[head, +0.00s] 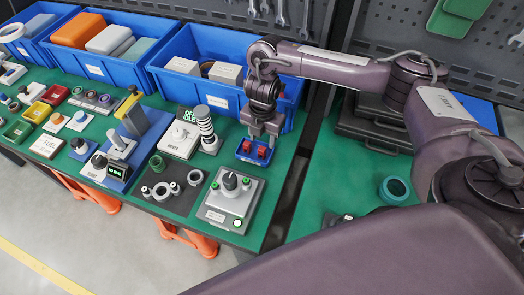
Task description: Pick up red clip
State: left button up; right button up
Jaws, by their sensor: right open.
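Two small red clips, one on the left (247,146) and one on the right (261,153), sit in a small blue tray (252,161) near the right edge of the left green table. My right gripper (261,135) points down just above and behind them. It is open, and I see nothing held in it. I cannot tell whether its fingertips touch a clip. My left gripper is out of view.
Large blue bins (225,83) stand along the back of the table. A dark gap separates the right green table, with a teal ring (394,190).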

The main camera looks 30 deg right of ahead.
aim_at(263, 147)
notch_tip(263, 147, down, 4)
jog(key=shift+w+d+r+p, duration=0.1)
jog(key=shift+w+p, duration=0.05)
jog(key=shift+p, duration=0.4)
jog(key=shift+f, duration=0.3)
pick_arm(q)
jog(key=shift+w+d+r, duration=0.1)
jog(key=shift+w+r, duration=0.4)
pick_arm(e)
jog(key=shift+c, duration=0.3)
jog(key=c, duration=0.9)
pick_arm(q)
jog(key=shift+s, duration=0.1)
